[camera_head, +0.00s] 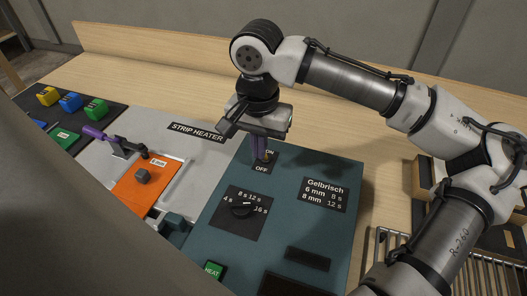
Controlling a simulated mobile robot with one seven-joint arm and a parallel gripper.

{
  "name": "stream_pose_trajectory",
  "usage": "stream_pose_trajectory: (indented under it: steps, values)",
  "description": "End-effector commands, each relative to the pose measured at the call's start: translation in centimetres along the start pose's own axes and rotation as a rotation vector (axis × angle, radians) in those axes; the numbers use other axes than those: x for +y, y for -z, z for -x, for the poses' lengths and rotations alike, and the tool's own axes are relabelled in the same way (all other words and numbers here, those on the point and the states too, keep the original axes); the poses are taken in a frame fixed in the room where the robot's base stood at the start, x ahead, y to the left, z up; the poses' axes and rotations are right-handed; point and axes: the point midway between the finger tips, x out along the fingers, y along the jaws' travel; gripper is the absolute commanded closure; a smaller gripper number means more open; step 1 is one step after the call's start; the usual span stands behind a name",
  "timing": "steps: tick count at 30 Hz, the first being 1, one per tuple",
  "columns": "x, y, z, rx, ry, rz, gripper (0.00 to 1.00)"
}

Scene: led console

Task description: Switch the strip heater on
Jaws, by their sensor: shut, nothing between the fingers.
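The strip heater (187,160) is a grey machine with a black name label (197,132) and a teal control panel (318,165). Its ON/OFF switch (267,157) sits at the panel's upper left, with ON printed above and OFF below. My gripper (259,158) points down at the switch, its purple fingers shut and empty. The fingertips are right beside the switch and partly cover it. I cannot tell whether they touch it or which way the switch is set. A timer dial (243,209) and a green HEAT button (213,270) are lower on the panel.
Yellow, blue and green blocks (70,102) stand on a dark mat. A wire rack (480,270) is at the lower right. A grey shape blocks the lower left.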

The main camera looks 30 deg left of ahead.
Motion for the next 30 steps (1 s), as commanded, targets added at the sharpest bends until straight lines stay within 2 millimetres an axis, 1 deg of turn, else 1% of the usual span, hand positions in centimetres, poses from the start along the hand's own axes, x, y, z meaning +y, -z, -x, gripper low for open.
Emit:
stream_pose_trajectory:
  steps: [18,30]
  values:
    - [0.0,0.0,-0.1,0.000,0.000,0.000,1.00]
    - [0.0,0.0,-1.1,0.000,0.000,0.000,1.00]
